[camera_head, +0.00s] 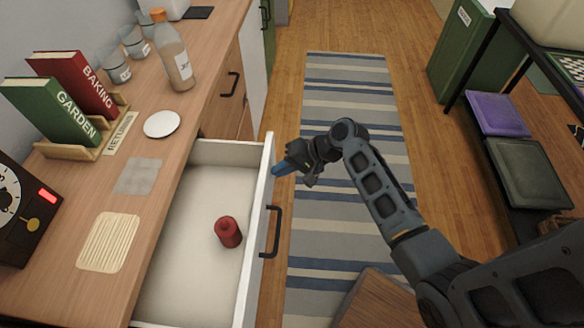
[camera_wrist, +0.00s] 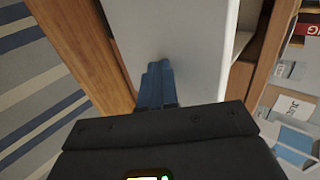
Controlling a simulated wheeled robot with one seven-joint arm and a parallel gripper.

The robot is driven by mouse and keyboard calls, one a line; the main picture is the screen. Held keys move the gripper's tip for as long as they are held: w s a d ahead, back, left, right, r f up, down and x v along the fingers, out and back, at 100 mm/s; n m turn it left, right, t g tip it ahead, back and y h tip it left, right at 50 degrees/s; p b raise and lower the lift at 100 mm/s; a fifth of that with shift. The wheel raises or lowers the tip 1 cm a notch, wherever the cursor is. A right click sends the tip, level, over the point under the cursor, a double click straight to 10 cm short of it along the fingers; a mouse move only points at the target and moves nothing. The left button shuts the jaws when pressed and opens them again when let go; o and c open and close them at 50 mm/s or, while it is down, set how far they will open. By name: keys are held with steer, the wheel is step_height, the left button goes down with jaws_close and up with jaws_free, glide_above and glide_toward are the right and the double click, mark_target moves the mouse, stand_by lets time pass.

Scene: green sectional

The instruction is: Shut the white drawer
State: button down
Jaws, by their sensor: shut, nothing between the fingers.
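The white drawer (camera_head: 268,178) is pulled out from the wooden cabinet, with its inside showing and a dark handle (camera_head: 271,232) on its front. My gripper (camera_head: 278,171) has blue fingers and is shut and empty. In the head view it is at the far end of the drawer front, on its outer side. In the wrist view the shut fingers (camera_wrist: 157,85) point at a white panel (camera_wrist: 185,45), which looks like the drawer front. I cannot tell whether they touch it.
The countertop (camera_head: 185,135) holds a bottle (camera_head: 173,52), glass jars, a white disc (camera_head: 162,124), books in a wooden rack and a clock. A striped rug (camera_head: 345,90) covers the floor to the right. A dark shelf (camera_head: 530,175) stands at the far right.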

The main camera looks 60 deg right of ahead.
steer(key=w+a, duration=0.5)
steer(key=w, duration=0.4)
steer(key=w+a+b, duration=0.1)
steer(key=w+a, duration=0.4)
steer(key=w, duration=0.4)
steer(key=shift+a, duration=0.25)
steer(key=shift+w+a+r, duration=0.1)
steer(key=shift+r, duration=0.05)
steer(key=v, duration=0.8)
steer(key=shift+d+f, duration=0.2)
steer(key=shift+f, duration=0.05)
